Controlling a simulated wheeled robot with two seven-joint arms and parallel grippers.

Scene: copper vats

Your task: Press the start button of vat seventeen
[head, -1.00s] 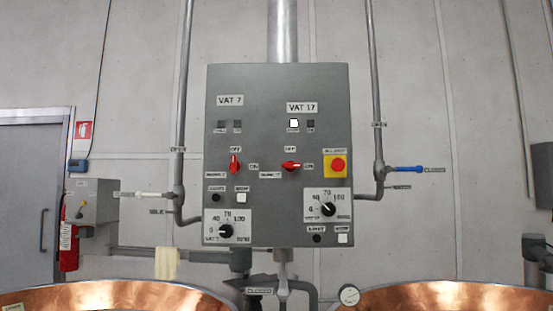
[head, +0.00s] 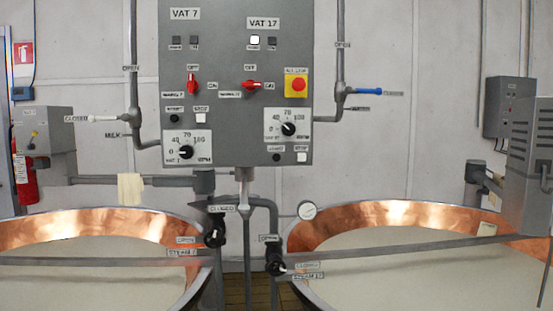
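A grey control panel (head: 233,100) hangs on the wall at the upper middle of the head view, its top cut off. Its right half is labelled VAT 17 (head: 263,22). Low on that half, under a speed dial (head: 288,129), sit a small black button (head: 277,157) and a white square button (head: 302,157). The labels above these two are too small to read surely. A lit white lamp (head: 255,40) and a red switch (head: 251,85) turned sideways are on the same half. Neither of my grippers is in view.
Two copper vats (head: 87,222) (head: 398,212) with pale liquid stand below the panel, left and right. Pipes and black-handled valves (head: 215,232) (head: 275,258) stand between them. A red emergency button (head: 298,84) is beside the red switch. A grey box (head: 531,165) stands at right.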

